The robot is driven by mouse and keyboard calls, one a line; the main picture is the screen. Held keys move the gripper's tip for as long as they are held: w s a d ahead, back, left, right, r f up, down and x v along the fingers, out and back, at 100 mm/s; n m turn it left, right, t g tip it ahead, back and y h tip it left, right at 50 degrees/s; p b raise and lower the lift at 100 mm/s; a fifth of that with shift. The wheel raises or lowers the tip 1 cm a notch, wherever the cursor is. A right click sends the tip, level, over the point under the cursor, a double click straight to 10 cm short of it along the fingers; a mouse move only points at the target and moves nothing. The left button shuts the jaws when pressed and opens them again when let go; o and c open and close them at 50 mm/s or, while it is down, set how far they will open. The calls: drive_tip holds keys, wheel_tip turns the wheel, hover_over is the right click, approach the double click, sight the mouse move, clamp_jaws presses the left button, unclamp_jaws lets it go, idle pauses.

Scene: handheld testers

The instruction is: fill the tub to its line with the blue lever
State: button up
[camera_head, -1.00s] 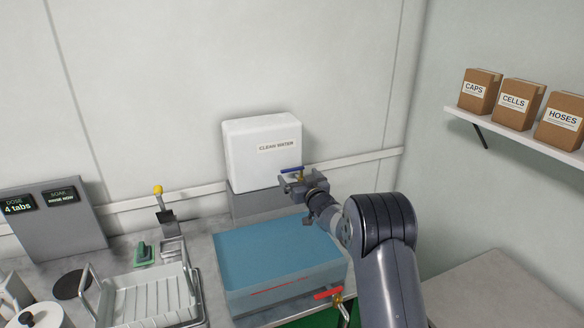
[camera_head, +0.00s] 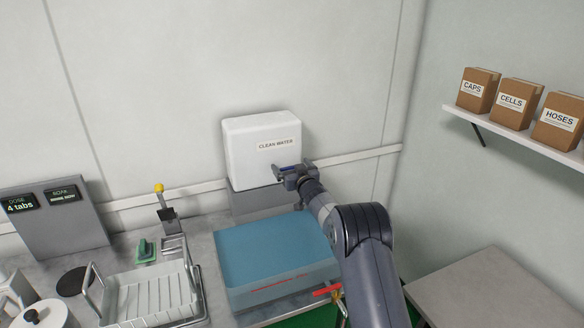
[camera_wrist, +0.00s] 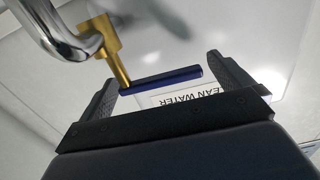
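The blue lever (camera_wrist: 160,79) sits on a brass tap (camera_wrist: 110,50) in front of the white clean-water tank (camera_head: 262,150). In the wrist view my gripper (camera_wrist: 160,72) is open, with one finger near each end of the lever. I see no clear grip on it. In the head view my gripper (camera_head: 290,174) is at the tank's lower right and hides most of the lever. The translucent blue tub (camera_head: 275,250) stands below, with a red line (camera_head: 280,283) low on its front wall. The water level in it is hard to tell.
A red lever (camera_head: 327,291) is at the tub's front right corner. A white dish rack (camera_head: 150,300), a green scrubber (camera_head: 145,250) and a yellow-knobbed lever (camera_head: 159,188) stand to the left. Shelf boxes (camera_head: 512,103) are at right. The right bench (camera_head: 490,290) is clear.

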drive_tip(key=c, duration=1.3)
drive_tip(key=shift+c, duration=0.2)
drive_tip(key=shift+s+d+r+n+y+p, duration=0.1)
drive_tip(key=shift+r+n+y+p, duration=0.2)
drive_tip(key=shift+p, duration=0.7)
drive_tip(key=shift+f+n+g+y+p, duration=0.1)
drive_tip(key=shift+n+g+y+p, duration=0.25)
drive_tip(key=shift+y+p, duration=0.2)
drive_tip(key=shift+s+d+f+n+g+y+p, duration=0.15)
drive_tip(key=shift+n+g+y+p, duration=0.15)
drive_tip(key=shift+n+g+y, duration=0.45)
drive_tip(key=shift+s+d+f+n+g+y+p, duration=0.1)
drive_tip(key=shift+s+n+g+y+p, duration=0.15)
drive_tip(key=shift+n+g+y, duration=0.45)
drive_tip(key=shift+s+d+f+n+g+y+p, duration=0.1)
drive_tip(key=shift+n+g+y+p, duration=0.35)
drive_tip(key=shift+y, duration=0.45)
drive_tip(key=shift+s+d+n+g+y+b, duration=0.1)
drive_tip(key=shift+n+g+y+b, duration=0.4)
drive_tip(key=shift+g, duration=0.15)
drive_tip(key=shift+r, duration=0.15)
